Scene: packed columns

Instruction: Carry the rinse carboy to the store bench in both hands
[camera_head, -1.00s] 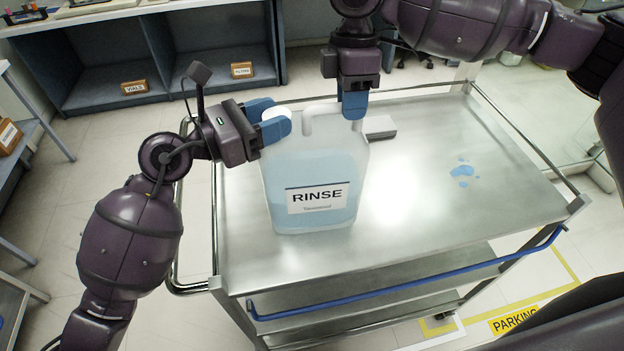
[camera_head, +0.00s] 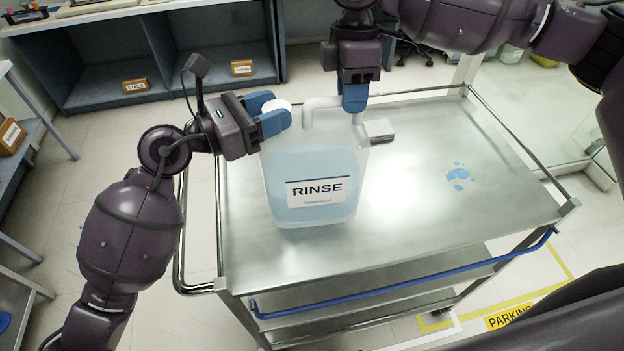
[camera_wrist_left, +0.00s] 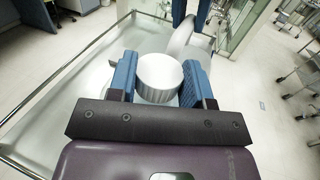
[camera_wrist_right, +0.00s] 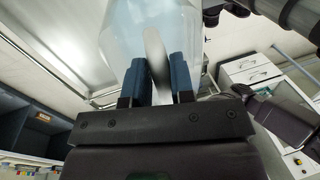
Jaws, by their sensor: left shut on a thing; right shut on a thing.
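The rinse carboy (camera_head: 330,160) is a translucent jug with pale blue liquid and a white RINSE label, upright over the steel cart top (camera_head: 420,220). Whether its base touches the cart is hard to tell. My left gripper (camera_head: 276,114) is shut on its white cap (camera_wrist_left: 160,78), a blue finger on each side. My right gripper (camera_head: 354,97) is shut on the carboy's handle (camera_head: 322,103) at its right end. The right wrist view shows the handle (camera_wrist_right: 156,62) between the fingers. The store bench cannot be identified for certain.
A grey flat block (camera_head: 379,131) lies on the cart behind the carboy, and a blue splash mark (camera_head: 459,176) is at right. Rails and a blue handle bar (camera_head: 400,285) edge the cart. A shelved bench (camera_head: 200,40) with labelled bins stands behind, across open floor.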

